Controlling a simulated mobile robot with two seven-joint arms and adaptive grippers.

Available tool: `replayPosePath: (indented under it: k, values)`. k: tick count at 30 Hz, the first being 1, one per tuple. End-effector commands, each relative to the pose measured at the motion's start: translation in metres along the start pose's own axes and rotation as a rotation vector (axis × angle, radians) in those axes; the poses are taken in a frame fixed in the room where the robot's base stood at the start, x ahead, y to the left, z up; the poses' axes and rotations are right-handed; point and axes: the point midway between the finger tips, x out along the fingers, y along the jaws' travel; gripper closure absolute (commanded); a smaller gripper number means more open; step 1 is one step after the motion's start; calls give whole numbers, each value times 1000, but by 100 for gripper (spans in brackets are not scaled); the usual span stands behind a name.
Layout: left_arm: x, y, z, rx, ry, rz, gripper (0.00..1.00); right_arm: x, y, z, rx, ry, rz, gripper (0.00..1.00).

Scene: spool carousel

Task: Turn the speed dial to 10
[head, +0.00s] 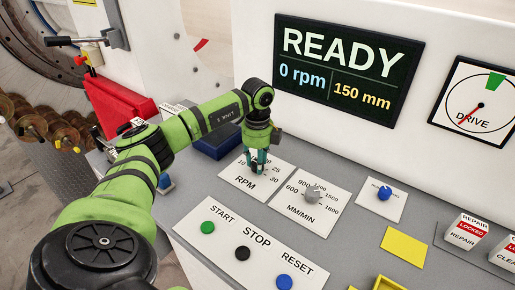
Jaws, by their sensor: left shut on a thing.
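The speed dial is on the white RPM plate (232,181), whose visible marks include 10, 25 and 30. My left gripper (258,166) reaches down over this plate and is shut on the dial. The fingers cover most of the dial, so its pointer setting cannot be read. A dark screen (346,62) above the panel reads READY, 0 rpm and 150 mm. My right gripper is not in view.
A grey MM/MIN knob (313,195) stands close to the right. In front are the green START (208,227), black STOP (242,253) and blue RESET (284,281) buttons. A blue box (214,142) is behind the gripper. Lockout blocks (466,232) stand at right.

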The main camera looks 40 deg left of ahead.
Motion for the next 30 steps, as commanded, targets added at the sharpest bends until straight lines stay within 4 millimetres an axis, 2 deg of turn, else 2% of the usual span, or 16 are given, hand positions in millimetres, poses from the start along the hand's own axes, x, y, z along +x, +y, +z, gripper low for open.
replayPosePath:
  k: [10, 11, 12, 23, 26, 30]
  values:
    - [1, 0, 0, -4, 0, 2, 94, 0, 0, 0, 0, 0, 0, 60]
    - [1, 0, 0, -4, 0, 2, 50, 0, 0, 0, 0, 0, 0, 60]
    - [1, 0, 0, -4, 0, 2, 38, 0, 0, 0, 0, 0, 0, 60]
    - [-2, 0, 0, -3, 0, 0, 38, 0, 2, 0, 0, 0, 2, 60]
    - [-11, 0, 0, -3, -1, -1, 38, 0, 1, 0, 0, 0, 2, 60]
    - [-37, -1, 0, -2, -1, -6, 38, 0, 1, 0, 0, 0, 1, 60]
